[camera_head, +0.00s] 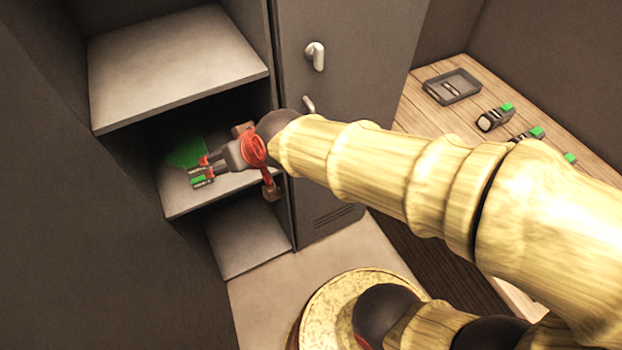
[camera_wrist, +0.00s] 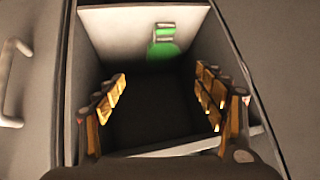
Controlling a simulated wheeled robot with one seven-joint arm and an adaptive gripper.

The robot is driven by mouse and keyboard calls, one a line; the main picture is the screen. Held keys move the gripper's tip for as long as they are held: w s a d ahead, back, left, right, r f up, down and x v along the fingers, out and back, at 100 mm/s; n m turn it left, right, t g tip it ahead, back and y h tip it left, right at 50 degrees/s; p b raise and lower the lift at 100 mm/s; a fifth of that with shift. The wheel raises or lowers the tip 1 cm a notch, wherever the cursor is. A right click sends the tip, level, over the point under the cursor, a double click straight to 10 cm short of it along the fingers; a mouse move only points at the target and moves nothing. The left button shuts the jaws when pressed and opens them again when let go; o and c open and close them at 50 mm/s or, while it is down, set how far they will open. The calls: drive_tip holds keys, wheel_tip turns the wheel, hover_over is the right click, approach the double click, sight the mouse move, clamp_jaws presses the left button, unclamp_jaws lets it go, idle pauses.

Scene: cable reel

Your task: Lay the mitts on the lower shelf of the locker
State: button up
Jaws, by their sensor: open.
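The mitts (camera_head: 187,151) are green with grey-and-green banded cuffs. They lie on the lower shelf (camera_head: 180,206) of the locker (camera_head: 285,90), with the cuffs towards the shelf's front edge. The wrist view also shows the mitts (camera_wrist: 163,48) at the top, on the pale shelf surface. My gripper (camera_head: 202,167) reaches into this compartment, over the mitts in the head view, and hides part of them. In the wrist view my gripper (camera_wrist: 163,80) has its fingers wide apart with nothing between them. The mitts are outside the gap between the fingers.
The upper shelf (camera_head: 180,65) is bare and overhangs the compartment. The locker door (camera_head: 345,60) stands open on the right, close to my arm. A wooden bench (camera_head: 420,110) at the right holds a grey tray (camera_head: 452,86) and several dark items with green ends (camera_head: 494,118).

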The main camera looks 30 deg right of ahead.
drive_tip(key=s+d+r+g+h, duration=0.1)
drive_tip(key=s+d, duration=0.4)
drive_tip(key=s, duration=0.3)
drive_tip(key=s+d+r+g+h, duration=0.1)
drive_tip(key=s+d+r, duration=0.1)
drive_tip(key=s+d, duration=0.3)
drive_tip(key=s, duration=0.3)
drive_tip(key=shift+d+m+g+h, duration=0.4)
